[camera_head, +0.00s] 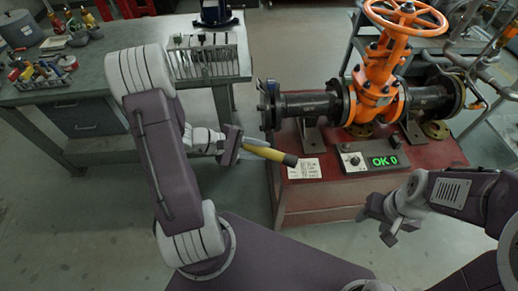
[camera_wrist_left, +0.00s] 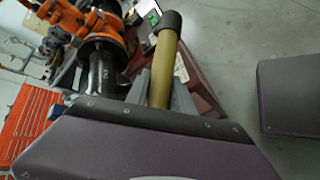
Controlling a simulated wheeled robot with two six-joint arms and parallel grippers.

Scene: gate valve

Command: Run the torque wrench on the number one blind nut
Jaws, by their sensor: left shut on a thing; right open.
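My left gripper (camera_head: 230,146) is shut on the torque wrench (camera_head: 263,151), a yellow bar with a black end. The wrench points right and slightly down, its black end near the front left edge of the red stand. It also shows in the left wrist view (camera_wrist_left: 162,72). The blind flange (camera_head: 269,104) closes the left end of the dark pipe, above and apart from the wrench. Its nuts are too small to tell which is number one. My right gripper (camera_head: 387,218) is open and empty, in front of the stand.
The orange gate valve (camera_head: 378,85) sits on the red stand (camera_head: 315,205). A box with a green "OK 0" display (camera_head: 384,161) and a white printed sheet (camera_head: 304,168) lie on top. A workbench (camera_head: 110,58) with tools is at the left. Open floor lies between bench and stand.

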